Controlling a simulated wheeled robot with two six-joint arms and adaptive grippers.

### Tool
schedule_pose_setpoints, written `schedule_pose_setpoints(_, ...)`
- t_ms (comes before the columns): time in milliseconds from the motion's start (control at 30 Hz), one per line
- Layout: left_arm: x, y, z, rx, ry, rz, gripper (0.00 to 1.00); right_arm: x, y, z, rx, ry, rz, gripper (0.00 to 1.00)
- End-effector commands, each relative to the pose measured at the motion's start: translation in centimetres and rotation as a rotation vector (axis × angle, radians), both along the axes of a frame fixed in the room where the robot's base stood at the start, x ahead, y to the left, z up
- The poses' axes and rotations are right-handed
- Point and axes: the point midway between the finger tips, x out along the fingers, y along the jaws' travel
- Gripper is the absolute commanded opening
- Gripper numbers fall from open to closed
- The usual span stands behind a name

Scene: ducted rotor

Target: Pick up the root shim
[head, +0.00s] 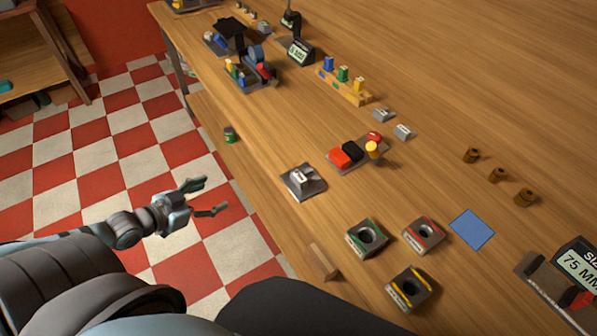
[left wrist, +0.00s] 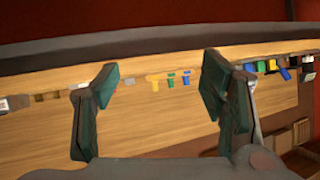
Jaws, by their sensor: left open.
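My left gripper (head: 214,197) is open and empty. It is off the near-left edge of the wooden table (head: 480,60), over the checkered floor. Its two fingers also show apart in the left wrist view (left wrist: 160,86), with only distant table items between them. I cannot tell which piece is the root shim. Small loose pieces include a tan wedge-like block (head: 323,262) at the near edge and two small grey labelled blocks, one (head: 383,115) behind the other (head: 403,131). My right gripper is not in view.
Three square holders with round holes, green-marked (head: 354,250), red-marked (head: 439,240) and yellow-marked (head: 428,279), stand near the front. A blue square (head: 472,229), brown cylinders (head: 497,174), a grey fixture (head: 315,190) and a 75 MM display (head: 577,265) are also there. The table's upper right is clear.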

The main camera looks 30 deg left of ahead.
Motion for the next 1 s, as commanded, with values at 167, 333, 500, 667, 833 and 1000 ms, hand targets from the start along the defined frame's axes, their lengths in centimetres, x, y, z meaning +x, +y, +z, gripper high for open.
schedule_pose_setpoints(167,0.9,-9.1,7.8,-0.159,-0.039,-0.236,0.65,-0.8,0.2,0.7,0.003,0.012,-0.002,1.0)
schedule_pose_setpoints(333,2.1,-11.3,7.5,-0.189,-0.046,-0.266,0.65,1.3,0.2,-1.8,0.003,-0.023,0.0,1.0)
schedule_pose_setpoints(500,5.3,-13.0,5.4,-0.19,-0.051,-0.264,0.65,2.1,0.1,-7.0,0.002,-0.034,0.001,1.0)
schedule_pose_setpoints(667,7.6,-14.2,4.8,-0.189,-0.05,-0.259,0.65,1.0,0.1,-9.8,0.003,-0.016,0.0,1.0)
schedule_pose_setpoints(833,8.8,-15.0,4.6,-0.189,-0.047,-0.262,0.65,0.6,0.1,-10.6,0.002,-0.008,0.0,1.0)
schedule_pose_setpoints(1000,11.1,-16.4,3.5,-0.194,-0.048,-0.262,0.65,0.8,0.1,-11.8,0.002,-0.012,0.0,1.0)
